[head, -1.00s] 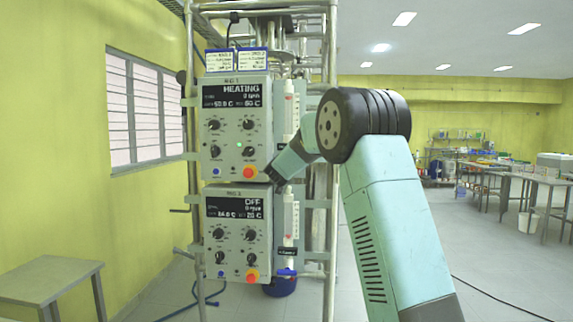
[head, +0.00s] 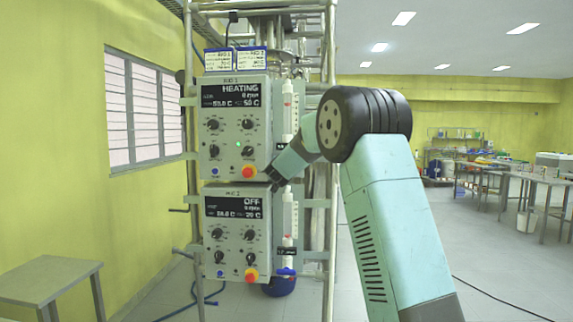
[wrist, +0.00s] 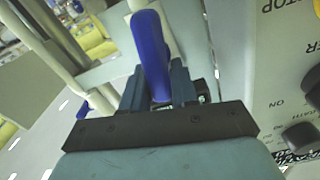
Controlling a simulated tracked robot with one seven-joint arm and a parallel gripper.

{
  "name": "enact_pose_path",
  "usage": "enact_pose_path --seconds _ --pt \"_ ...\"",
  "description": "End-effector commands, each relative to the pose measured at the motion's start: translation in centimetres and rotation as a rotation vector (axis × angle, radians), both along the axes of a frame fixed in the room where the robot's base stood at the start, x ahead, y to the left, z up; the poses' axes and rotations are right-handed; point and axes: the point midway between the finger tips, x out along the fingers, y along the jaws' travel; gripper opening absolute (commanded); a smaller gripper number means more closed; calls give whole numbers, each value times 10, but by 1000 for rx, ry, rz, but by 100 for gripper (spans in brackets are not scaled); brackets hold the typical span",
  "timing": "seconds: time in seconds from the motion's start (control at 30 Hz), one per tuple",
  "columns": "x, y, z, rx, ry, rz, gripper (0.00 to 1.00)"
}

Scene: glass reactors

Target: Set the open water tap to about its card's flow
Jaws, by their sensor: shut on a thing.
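My gripper (head: 274,182) is at the upper control box's lower right corner, by the rack. In the wrist view my gripper (wrist: 158,88) is shut on a blue tap handle (wrist: 150,45), which stands up between the fingers. The tap's body is mostly hidden by the gripper. In the head view the upper flow tube (head: 288,105) stands above my gripper, with a small dark card (head: 281,147) near its lower end. The lower flow tube (head: 287,215) has a dark card (head: 286,250) and a blue tap (head: 286,272) beneath. I cannot read the cards or flow levels.
The upper control box (head: 236,125) reads HEATING and the lower one (head: 237,235) reads OFF. Their knobs and red stop buttons (head: 249,172) are close to my gripper. Metal rack posts (head: 331,90) stand beside the tubes. A grey table (head: 45,280) stands at the left.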

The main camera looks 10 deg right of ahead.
Motion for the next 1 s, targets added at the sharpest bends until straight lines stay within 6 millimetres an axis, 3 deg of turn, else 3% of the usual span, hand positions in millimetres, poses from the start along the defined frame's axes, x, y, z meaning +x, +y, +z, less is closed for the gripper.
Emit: enact_pose_path --seconds 0.5,1.0 --pt "-3 -9 -5 381 -123 -1 0" --pt "-4 -12 -8 520 -167 -2 0"
